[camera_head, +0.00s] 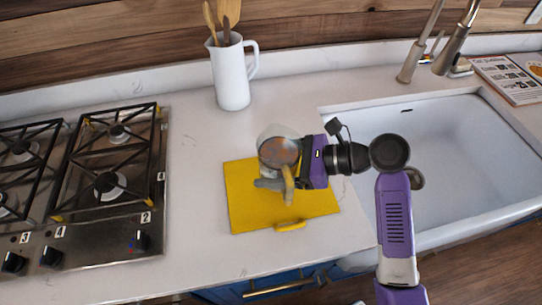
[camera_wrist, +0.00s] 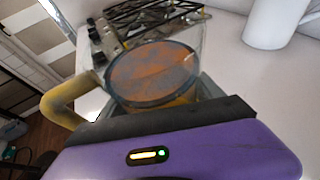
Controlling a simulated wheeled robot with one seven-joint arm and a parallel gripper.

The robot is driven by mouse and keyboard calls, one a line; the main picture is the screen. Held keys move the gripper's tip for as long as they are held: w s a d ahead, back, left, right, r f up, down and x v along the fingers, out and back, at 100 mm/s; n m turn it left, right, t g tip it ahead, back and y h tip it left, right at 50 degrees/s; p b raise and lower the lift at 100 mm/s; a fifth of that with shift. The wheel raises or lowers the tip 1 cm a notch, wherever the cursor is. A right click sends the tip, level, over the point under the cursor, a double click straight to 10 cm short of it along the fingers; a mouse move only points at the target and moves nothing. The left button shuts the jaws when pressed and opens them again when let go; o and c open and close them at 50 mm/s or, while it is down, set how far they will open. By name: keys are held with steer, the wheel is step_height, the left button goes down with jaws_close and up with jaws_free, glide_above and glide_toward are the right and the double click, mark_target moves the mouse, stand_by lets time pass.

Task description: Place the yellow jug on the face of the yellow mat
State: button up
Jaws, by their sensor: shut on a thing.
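The jug (camera_head: 279,148) has a clear body, an orange-and-grey patterned round top and a yellow handle (camera_head: 288,184). My gripper (camera_head: 270,178) is shut on it from the right side. The jug appears over the yellow mat (camera_head: 245,214), near its back edge; I cannot tell whether it touches the mat. In the wrist view the jug (camera_wrist: 153,74) sits just beyond my gripper (camera_wrist: 165,120), with its yellow handle out to the left. The jug's base is mostly hidden.
A white pitcher with wooden utensils (camera_head: 231,78) stands behind. A gas stove (camera_head: 85,185) is left, a white sink (camera_head: 450,150) right. The counter between stove and mat is clear.

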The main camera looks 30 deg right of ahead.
mark_target(271, 175)
steer(key=shift+f, duration=1.9)
steer(key=shift+f, duration=0.1)
steer(key=o, duration=2.1)
steer(key=shift+f, duration=0.1)
steer(key=shift+s+d+r, duration=0.15)
steer(key=shift+d+r, duration=0.05)
steer(key=v, duration=1.1)
steer(key=shift+s+d+r, duration=0.15)
steer(key=shift+d+r, duration=0.05)
